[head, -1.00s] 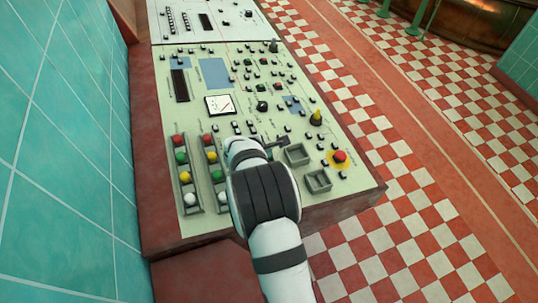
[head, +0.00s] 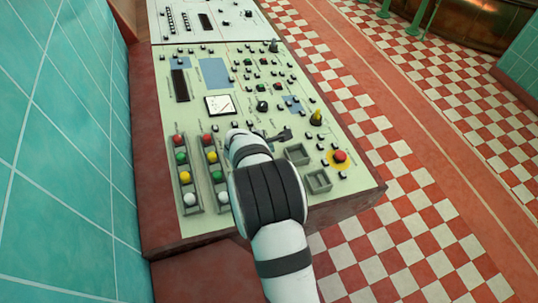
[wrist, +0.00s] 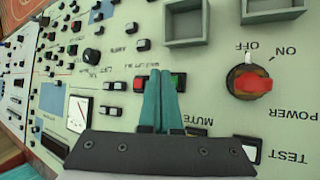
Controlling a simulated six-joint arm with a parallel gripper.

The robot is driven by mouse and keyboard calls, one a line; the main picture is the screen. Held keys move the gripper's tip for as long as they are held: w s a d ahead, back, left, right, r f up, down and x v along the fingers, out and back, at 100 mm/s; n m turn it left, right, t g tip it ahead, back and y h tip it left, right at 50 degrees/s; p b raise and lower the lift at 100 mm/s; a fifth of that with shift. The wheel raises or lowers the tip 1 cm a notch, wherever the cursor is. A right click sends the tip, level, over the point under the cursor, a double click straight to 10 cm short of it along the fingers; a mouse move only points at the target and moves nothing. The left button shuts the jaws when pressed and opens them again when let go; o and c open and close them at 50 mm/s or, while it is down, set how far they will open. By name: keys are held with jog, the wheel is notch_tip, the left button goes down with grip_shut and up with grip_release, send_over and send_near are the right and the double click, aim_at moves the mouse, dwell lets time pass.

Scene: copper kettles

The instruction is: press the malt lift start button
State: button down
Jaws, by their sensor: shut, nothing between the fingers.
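In the wrist view my gripper (wrist: 167,72) is shut and empty, its two teal fingers side by side. The fingertips are over the panel between a red button (wrist: 141,83) and a green button (wrist: 179,80), close beside the green one. A small label, partly readable as "malt lift", is upside down just left of the tips. I cannot tell whether the tips touch the panel. In the head view my arm hides most of this area, and a dark part of my gripper (head: 283,134) shows right of the wrist.
The wrist view shows a red rotary power switch (wrist: 254,86) to the right, a test button (wrist: 248,150) below it, and a raised grey tray (wrist: 187,22) above. The head view shows a red mushroom button (head: 340,157), a yellow-based lever (head: 316,118) and a dial meter (head: 220,105).

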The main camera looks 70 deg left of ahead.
jog(key=shift+w+r, duration=0.25)
jog(key=shift+r, duration=0.85)
jog(key=shift+w+r, duration=0.2)
jog(key=shift+r, duration=0.9)
